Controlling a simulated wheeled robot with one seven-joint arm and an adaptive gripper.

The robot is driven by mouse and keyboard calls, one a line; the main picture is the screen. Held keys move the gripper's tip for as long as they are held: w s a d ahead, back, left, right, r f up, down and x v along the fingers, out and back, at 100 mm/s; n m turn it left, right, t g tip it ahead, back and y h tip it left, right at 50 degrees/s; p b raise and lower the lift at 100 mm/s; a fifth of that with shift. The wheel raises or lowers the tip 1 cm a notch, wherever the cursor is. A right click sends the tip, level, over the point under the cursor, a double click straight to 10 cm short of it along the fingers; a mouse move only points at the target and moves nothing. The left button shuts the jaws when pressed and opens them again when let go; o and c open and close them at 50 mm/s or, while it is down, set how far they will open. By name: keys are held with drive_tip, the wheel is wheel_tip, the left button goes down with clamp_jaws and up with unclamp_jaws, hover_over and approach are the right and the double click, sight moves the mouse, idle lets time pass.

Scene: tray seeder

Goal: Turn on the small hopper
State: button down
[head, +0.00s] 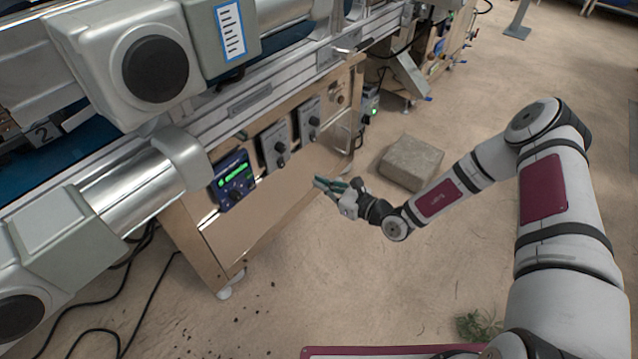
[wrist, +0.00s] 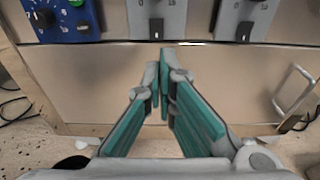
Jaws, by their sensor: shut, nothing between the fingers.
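My gripper (head: 322,185) is shut and empty, its teal finger pads together. It is in front of the wooden panel of the seeder, apart from the controls. In the wrist view my gripper (wrist: 161,72) points at the panel just below two grey control boxes. The left grey box (head: 274,144) and the right grey box (head: 308,121) each carry a dark knob. In the wrist view the left box's black knob (wrist: 156,29) is almost straight above the fingertips, and the right box's knob (wrist: 244,31) is further right. I cannot read which control belongs to the small hopper.
A blue control box (head: 232,181) with a lit green display is left of the grey boxes. A metal handle (wrist: 296,88) is on the panel at the right. A stone-like block (head: 411,161) lies on the floor behind my gripper. Cables (head: 125,300) lie at the lower left.

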sight(284, 165)
drive_tip(key=shift+b+x, duration=2.15)
drive_tip(key=shift+x, duration=3.55)
drive_tip(key=shift+r, duration=0.1)
